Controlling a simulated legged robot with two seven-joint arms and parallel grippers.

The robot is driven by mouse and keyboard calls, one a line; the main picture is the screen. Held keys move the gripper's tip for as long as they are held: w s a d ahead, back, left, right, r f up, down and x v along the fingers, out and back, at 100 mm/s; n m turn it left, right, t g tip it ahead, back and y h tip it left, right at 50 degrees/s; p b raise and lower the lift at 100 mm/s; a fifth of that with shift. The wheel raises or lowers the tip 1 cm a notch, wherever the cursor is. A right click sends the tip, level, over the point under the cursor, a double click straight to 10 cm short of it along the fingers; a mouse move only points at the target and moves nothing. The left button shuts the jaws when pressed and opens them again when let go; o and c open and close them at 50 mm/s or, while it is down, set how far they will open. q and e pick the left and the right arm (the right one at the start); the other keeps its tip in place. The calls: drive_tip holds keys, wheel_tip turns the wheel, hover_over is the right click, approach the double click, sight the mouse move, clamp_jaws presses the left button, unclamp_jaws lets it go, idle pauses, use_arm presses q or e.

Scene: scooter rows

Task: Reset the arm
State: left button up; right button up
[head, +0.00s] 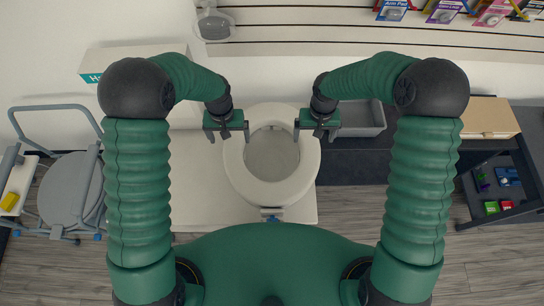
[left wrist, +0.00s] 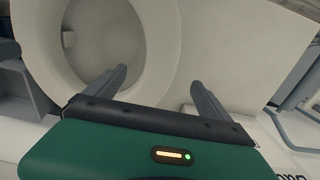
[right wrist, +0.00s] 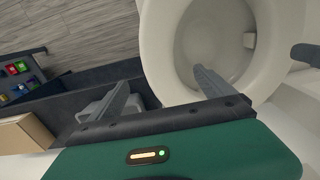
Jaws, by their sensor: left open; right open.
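My left gripper (head: 228,133) is open and empty, above the left side of a white toilet-like bowl (head: 232,170). My right gripper (head: 316,134) is open and empty, above the right side of the bowl. In the left wrist view, the left fingers (left wrist: 160,88) are spread with nothing between them, and the bowl (left wrist: 160,40) shows behind. In the right wrist view, the right fingers (right wrist: 165,90) are spread and empty beside the bowl (right wrist: 160,50). Both arms are bent forward and look nearly mirrored.
A grey commode chair (head: 70,190) stands at the left. A grey bin (head: 368,120) is right of the bowl. A dark cart (head: 510,210) with small coloured packs stands at the right. Packages (head: 445,10) hang on the back wall. Wood floor shows at front right.

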use_arm(q)
drive_tip(key=s+a+r+t+b, duration=0.1)
drive_tip(key=s+a+r+b, duration=0.1)
drive_tip(key=s, duration=0.5)
drive_tip(key=s+a+r+t+b, duration=0.1)
drive_tip(key=s+a+r+b, duration=0.2)
drive_tip(key=s, duration=0.5)
wheel_tip(320, 180, up, 2)
drive_tip(key=shift+s+a+r+t, duration=0.2)
drive_tip(key=shift+s+a+t, duration=0.1)
drive_tip(key=shift+a, duration=0.35)
use_arm(e)
drive_tip(key=s+d+r+t, duration=0.1)
drive_tip(key=s+d+r, duration=0.2)
drive_tip(key=s, duration=0.4)
drive_tip(key=s+d+r+t, duration=0.1)
drive_tip(key=s+d+r, duration=0.2)
drive_tip(key=s, duration=0.5)
drive_tip(key=shift+s+r+t, duration=0.25)
drive_tip(key=shift+r+t, duration=0.05)
drive_tip(key=shift+r, duration=0.05)
use_arm(q)
drive_tip(key=shift+w+f, duration=0.1)
drive_tip(key=shift+w, duration=0.1)
use_arm(e)
drive_tip(key=shift+w+d+f, duration=0.1)
drive_tip(key=shift+w, duration=0.1)
